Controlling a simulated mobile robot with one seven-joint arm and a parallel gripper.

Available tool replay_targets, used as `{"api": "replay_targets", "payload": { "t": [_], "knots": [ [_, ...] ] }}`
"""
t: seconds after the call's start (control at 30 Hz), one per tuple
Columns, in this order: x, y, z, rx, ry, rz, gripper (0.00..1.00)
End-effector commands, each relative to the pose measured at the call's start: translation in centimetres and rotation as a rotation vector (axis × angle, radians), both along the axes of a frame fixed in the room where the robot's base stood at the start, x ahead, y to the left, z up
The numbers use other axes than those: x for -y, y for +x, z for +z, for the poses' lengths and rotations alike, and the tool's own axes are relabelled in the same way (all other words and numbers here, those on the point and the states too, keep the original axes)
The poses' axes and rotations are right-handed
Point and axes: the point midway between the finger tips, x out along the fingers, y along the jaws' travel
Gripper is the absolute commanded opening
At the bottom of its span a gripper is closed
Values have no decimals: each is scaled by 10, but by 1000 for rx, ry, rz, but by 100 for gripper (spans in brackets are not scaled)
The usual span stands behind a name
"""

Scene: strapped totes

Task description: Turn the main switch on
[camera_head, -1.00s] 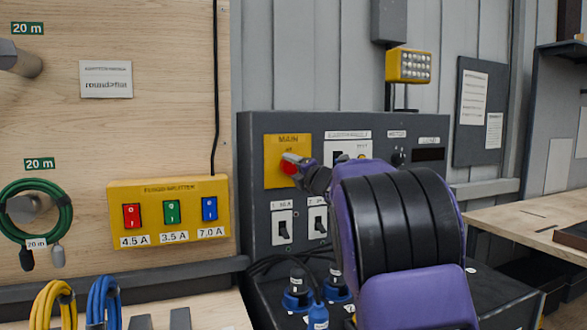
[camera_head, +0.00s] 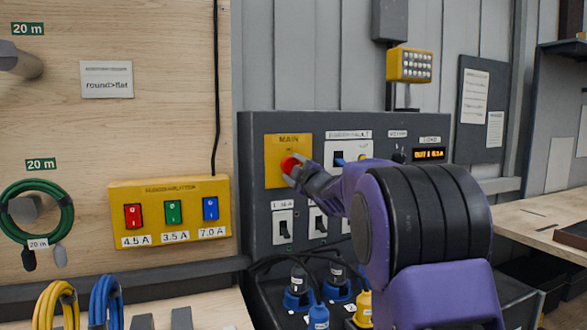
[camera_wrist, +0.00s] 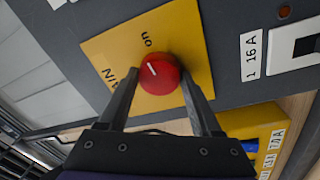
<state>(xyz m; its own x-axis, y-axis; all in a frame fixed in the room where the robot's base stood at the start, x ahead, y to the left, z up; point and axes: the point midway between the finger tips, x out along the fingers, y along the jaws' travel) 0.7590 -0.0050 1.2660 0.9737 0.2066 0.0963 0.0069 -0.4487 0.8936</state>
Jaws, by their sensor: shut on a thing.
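The main switch is a round red knob (camera_head: 289,164) on a yellow plate (camera_head: 303,146) lettered MAIN, on the grey panel. In the wrist view the knob (camera_wrist: 160,77) sits between my two fingers. Its short white mark lies on the side toward the "on" lettering. My gripper (camera_wrist: 160,85) is shut on the knob, one finger on each side; in the head view my gripper (camera_head: 293,170) reaches it from the right. The display (camera_head: 429,154) at the panel's upper right is lit with orange text.
Black breaker switches (camera_head: 283,227) sit below the plate. Blue plugs and cables (camera_head: 298,290) stand beneath the panel. A yellow box (camera_head: 170,211) with red, green and blue switches is on the wooden wall to the left. A yellow lamp (camera_head: 408,65) stands above the panel.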

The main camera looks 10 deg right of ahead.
Motion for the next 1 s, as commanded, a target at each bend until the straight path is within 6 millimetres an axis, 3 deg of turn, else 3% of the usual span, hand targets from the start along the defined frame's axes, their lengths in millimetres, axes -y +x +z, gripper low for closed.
{"api": "replay_targets", "payload": {
  "t": [0.33, 0.87, 0.9, 1.0],
  "knots": [
    [0, 0, 0, -25, 125, 0, 10],
    [0, 0, 0, -29, 145, 0, 10],
    [0, 0, 0, -29, 145, 0, 73],
    [0, 0, 0, -29, 144, 0, 91]
  ]
}}
